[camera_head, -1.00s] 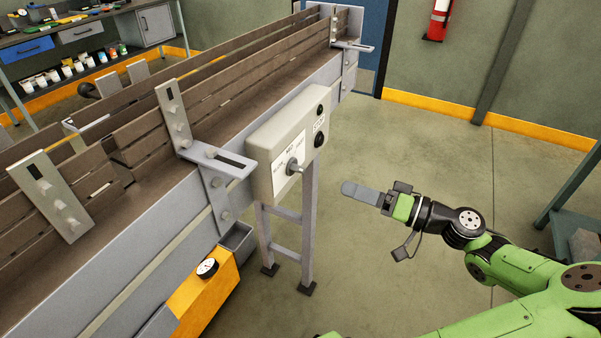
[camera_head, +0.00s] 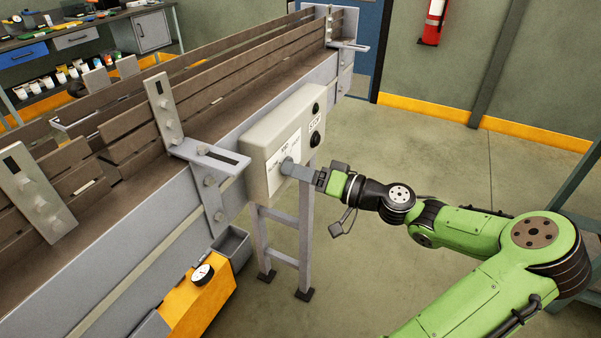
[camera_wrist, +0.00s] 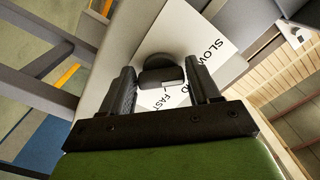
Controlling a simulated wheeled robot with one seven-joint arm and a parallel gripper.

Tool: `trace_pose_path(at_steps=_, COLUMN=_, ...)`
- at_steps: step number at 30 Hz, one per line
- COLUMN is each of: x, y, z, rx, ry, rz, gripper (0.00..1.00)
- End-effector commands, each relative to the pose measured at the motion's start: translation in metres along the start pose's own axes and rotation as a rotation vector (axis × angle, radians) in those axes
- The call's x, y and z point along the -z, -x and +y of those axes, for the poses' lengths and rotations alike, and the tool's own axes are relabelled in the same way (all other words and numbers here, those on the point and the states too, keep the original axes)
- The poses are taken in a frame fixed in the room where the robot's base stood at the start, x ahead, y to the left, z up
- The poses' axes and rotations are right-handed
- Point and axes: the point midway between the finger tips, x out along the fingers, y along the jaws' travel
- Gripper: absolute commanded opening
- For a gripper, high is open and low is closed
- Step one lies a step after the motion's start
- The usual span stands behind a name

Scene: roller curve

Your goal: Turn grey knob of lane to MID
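The grey knob (camera_wrist: 161,72) is on the control box (camera_head: 252,162) at the conveyor's side, over a white label (camera_wrist: 228,38). In the wrist view the label reads SLOW at the upper right and FAST below the knob, with part of a third word between. My gripper (camera_wrist: 162,70) is open, with one finger on each side of the knob's bar. Gaps to the bar look small; I cannot tell whether the fingers touch it. In the head view my gripper (camera_head: 290,168) reaches the box face and covers most of the knob. The knob's setting cannot be read clearly.
A metal bracket (camera_head: 208,152) juts from the conveyor (camera_head: 120,225) left of the box. The floor (camera_head: 420,150) right of the box is free.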

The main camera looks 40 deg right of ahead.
Motion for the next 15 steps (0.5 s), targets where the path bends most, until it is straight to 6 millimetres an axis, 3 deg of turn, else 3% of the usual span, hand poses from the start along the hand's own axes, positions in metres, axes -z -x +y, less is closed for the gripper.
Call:
trace_pose_path(at_steps=1, x=0.0000, y=0.0001, z=0.0000, rx=0.000, ry=0.000, rz=0.000, gripper=0.53)
trace_pose_path(at_steps=7, x=0.0000, y=0.0003, z=0.0000, rx=0.000, ry=0.000, rz=0.000, gripper=0.25)
trace_pose_path(at_steps=15, x=0.0014, y=0.0001, z=-0.0018, rx=0.002, ry=-0.037, rz=0.000, gripper=0.25)
